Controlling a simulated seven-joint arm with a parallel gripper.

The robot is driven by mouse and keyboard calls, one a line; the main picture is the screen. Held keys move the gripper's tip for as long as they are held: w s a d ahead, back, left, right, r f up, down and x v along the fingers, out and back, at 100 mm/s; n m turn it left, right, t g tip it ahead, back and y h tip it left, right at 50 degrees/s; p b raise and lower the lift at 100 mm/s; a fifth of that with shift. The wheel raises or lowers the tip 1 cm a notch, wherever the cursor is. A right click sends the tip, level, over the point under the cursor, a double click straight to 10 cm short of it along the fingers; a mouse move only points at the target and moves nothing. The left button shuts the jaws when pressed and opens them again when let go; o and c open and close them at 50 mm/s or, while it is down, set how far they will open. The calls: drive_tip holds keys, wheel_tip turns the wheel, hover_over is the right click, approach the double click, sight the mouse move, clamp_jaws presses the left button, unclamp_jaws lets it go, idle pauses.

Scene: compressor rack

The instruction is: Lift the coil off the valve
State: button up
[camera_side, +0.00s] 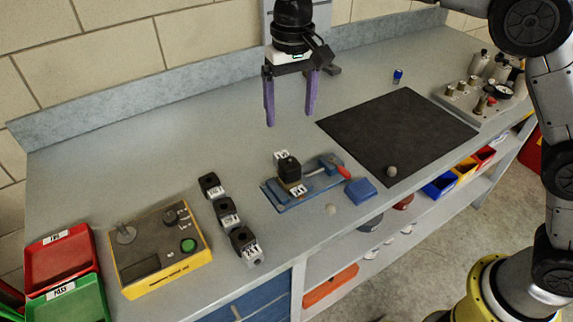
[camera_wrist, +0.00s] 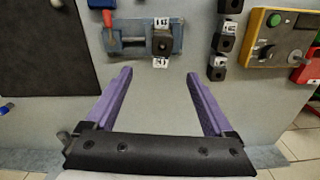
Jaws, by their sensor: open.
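A black coil (camera_side: 289,167) sits over the valve, held at the blue vise (camera_side: 318,183) on the bench. White labels show beside the coil; the valve itself is mostly hidden. In the wrist view the coil (camera_wrist: 162,42) is beyond the fingertips, near the top middle. My gripper (camera_side: 290,122) has two purple fingers, hangs above and behind the vise in the side view, and is open with nothing between the fingers. In the wrist view my gripper (camera_wrist: 160,75) is also spread wide and empty.
Several spare black coils (camera_side: 227,212) stand in a row left of the vise. A yellow test box (camera_side: 160,265), red tray (camera_side: 60,255) and green tray (camera_side: 70,302) are farther left. A black mat (camera_side: 400,130) and blue block (camera_side: 361,191) lie right. The bench behind the vise is clear.

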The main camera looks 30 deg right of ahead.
hover_over(287, 159)
drive_tip(key=f, duration=0.8)
drive_tip(key=shift+s+f, duration=0.2)
drive_tip(key=shift+s, duration=0.2)
drive_tip(key=shift+w+a+f, duration=0.1)
drive_tip(key=shift+w+f, duration=0.1)
drive_tip(key=shift+f, duration=1.15)
drive_tip(key=shift+w+f, duration=0.15)
drive_tip(key=shift+f, duration=1.2)
clamp_jaws()
